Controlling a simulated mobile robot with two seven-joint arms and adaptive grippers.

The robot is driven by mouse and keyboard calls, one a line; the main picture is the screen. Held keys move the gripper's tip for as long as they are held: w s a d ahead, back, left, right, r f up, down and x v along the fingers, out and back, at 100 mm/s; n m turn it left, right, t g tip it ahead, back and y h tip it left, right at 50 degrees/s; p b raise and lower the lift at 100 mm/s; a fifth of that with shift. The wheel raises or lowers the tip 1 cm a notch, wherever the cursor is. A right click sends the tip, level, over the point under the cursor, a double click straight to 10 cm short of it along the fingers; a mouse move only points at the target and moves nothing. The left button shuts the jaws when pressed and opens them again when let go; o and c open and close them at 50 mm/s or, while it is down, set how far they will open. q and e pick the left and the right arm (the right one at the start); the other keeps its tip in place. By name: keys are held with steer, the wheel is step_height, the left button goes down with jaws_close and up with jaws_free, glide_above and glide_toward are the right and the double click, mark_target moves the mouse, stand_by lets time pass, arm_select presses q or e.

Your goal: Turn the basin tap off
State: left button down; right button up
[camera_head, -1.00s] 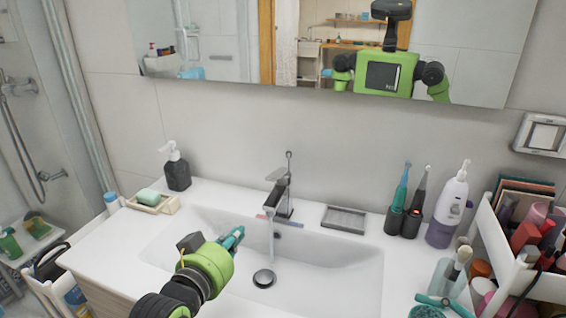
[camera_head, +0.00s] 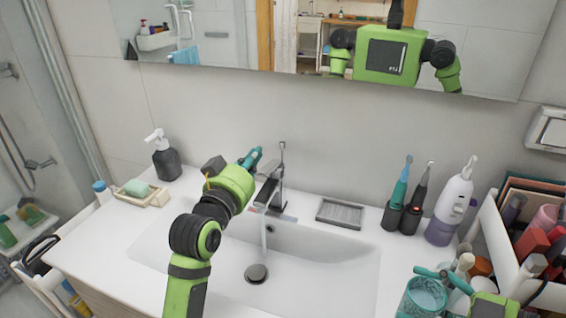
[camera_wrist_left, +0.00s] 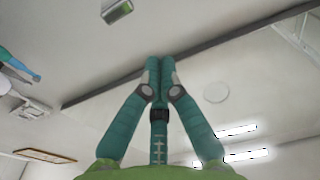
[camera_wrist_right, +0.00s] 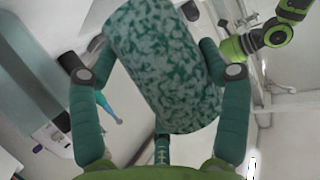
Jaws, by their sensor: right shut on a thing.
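The basin tap (camera_head: 272,185) is a grey metal mixer at the back of the white basin (camera_head: 320,262), with a thin upright lever (camera_head: 282,152) on top. A stream of water (camera_head: 264,235) falls from its spout. My left gripper (camera_head: 254,157) is just left of the tap, near lever height; I cannot tell whether it touches. Its fingers (camera_wrist_left: 160,65) are together and empty in the left wrist view. My right gripper (camera_head: 442,277) is at the lower right, shut on a mottled teal cup (camera_head: 424,299), which fills the right wrist view (camera_wrist_right: 165,65).
A soap dispenser (camera_head: 164,158) and soap dish (camera_head: 145,195) stand to the left. A grey tray (camera_head: 340,213), toothbrushes (camera_head: 402,190) and a white-purple bottle (camera_head: 452,205) stand right of the tap. A cosmetics rack (camera_head: 500,245) is at the far right. The mirror is above.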

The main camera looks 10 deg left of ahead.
mark_target(259, 172)
arm_select(q)
steer(key=x, duration=0.3)
steer(key=shift+w+p, duration=0.1)
steer(key=shift+p, duration=0.2)
arm_select(e)
steer(key=shift+r, duration=0.5)
arm_select(q)
steer(key=shift+s+f, duration=0.2)
steer(key=shift+f, duration=0.4)
steer(key=shift+s+f, duration=0.15)
steer(key=shift+f, duration=0.5)
arm_select(e)
steer(key=shift+w+r, duration=0.1)
steer(key=shift+r, duration=0.05)
arm_select(q)
steer(key=shift+s+a+f, duration=0.1)
steer(key=shift+s+f, duration=0.2)
steer(key=shift+f, duration=0.25)
arm_select(e)
steer(key=shift+r, duration=0.15)
arm_select(q)
steer(key=shift+f, duration=0.2)
